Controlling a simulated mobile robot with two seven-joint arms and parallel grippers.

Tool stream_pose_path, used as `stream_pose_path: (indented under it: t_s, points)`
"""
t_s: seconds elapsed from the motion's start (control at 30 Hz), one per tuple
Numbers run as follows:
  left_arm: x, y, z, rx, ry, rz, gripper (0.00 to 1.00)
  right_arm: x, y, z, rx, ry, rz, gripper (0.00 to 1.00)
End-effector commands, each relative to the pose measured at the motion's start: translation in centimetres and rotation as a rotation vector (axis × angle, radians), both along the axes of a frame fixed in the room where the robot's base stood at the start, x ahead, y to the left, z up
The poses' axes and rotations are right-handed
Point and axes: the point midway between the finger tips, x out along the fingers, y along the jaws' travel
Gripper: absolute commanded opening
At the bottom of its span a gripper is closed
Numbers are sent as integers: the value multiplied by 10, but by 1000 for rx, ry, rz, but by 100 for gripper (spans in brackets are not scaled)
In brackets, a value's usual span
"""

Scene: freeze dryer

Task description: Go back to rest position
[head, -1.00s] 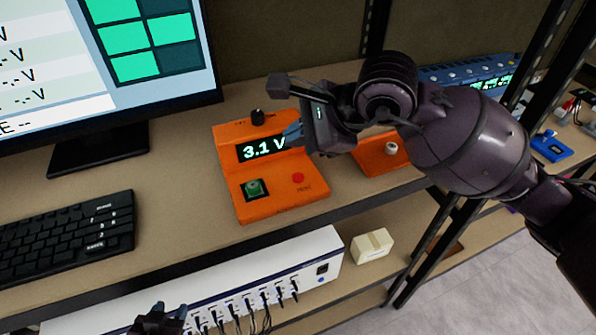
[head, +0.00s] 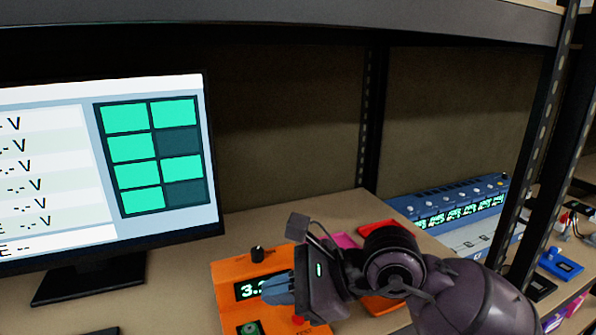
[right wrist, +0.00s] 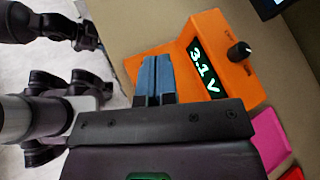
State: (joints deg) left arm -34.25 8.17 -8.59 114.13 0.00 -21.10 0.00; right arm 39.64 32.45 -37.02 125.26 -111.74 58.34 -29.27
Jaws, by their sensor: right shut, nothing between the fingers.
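My right gripper (head: 270,287) is in front of the orange power unit (head: 228,275) and covers part of its display, seen from the head. Its blue fingers are together and hold nothing. In the right wrist view the closed fingers (right wrist: 156,78) point toward the unit's front, beside the display that reads 3.1 V (right wrist: 203,72). I cannot tell the exact gap between them. My left gripper is not in the head view. Dark parts of my other arm (right wrist: 55,25) show at the upper left of the wrist view, with no finger opening that I can make out.
A monitor (head: 50,160) stands at the left. A blue instrument (head: 450,205) is behind at the right, with metal rack posts (head: 370,130) nearby. A shelf beam (head: 290,20) runs overhead. Pink (right wrist: 272,140) and red items lie beside the orange unit.

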Motion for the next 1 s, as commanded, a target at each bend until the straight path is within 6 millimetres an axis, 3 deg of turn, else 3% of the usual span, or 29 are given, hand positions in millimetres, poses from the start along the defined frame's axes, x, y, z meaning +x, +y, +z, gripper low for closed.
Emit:
stream_pose_path:
  t_s: [0.1,0.27,0.4,0.57,0.77,0.87,1.0]
  points:
    - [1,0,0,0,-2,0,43,-21,6,19,284,188,-1,0]
    - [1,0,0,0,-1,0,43,-30,-7,52,667,444,-46,0]
    - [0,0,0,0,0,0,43,-22,-36,73,998,671,-126,0]
    - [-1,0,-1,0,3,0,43,-3,-86,78,1369,928,-262,0]
    - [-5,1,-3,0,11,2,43,20,-162,45,1818,1230,-499,0]
    - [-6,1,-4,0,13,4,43,24,-199,14,2034,1370,-646,0]
    - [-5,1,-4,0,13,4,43,16,-246,-44,2322,1547,-891,0]
